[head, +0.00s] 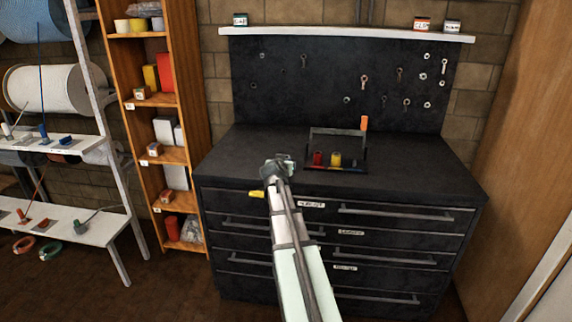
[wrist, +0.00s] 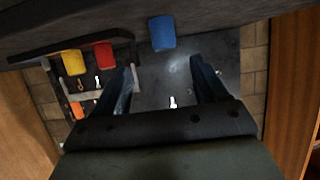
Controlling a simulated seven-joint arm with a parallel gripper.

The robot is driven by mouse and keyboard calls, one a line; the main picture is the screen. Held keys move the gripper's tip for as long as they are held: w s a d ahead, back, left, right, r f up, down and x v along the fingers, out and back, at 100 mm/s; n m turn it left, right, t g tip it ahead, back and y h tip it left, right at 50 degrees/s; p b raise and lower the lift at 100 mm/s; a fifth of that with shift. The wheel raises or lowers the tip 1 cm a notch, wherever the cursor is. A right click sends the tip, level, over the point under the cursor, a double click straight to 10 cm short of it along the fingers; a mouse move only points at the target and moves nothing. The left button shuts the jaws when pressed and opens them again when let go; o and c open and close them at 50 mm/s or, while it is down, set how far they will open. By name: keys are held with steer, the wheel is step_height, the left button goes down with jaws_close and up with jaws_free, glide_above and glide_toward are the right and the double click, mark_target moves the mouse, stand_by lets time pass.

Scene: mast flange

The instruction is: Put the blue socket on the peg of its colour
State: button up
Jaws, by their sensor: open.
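The blue socket (wrist: 162,33) stands on the dark bench top in the wrist view, just beyond my fingertips and roughly between their lines. I cannot make it out in the head view, where my gripper probably covers it. My gripper (head: 281,162) is over the front left of the bench. In the wrist view my gripper (wrist: 160,68) has its fingers wide apart with nothing between them. A dark caddy (head: 337,170) holds a red socket (head: 318,158) and a yellow socket (head: 335,159). A small blue piece, perhaps a peg, (head: 354,162) shows at its right end.
The caddy has a grey upright frame (head: 337,130) close to the right of my gripper. An orange piece (head: 364,122) rises at its right. A black pegboard (head: 330,85) stands behind. The bench top (head: 420,160) is clear at the right.

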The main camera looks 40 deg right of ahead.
steer(key=x, duration=1.2)
steer(key=shift+w+a+r, duration=0.2)
steer(key=shift+w, duration=0.15)
steer(key=shift+w+d+f, duration=0.25)
steer(key=shift+w+d, duration=0.05)
steer(key=shift+d, duration=0.05)
steer(key=c, duration=1.1)
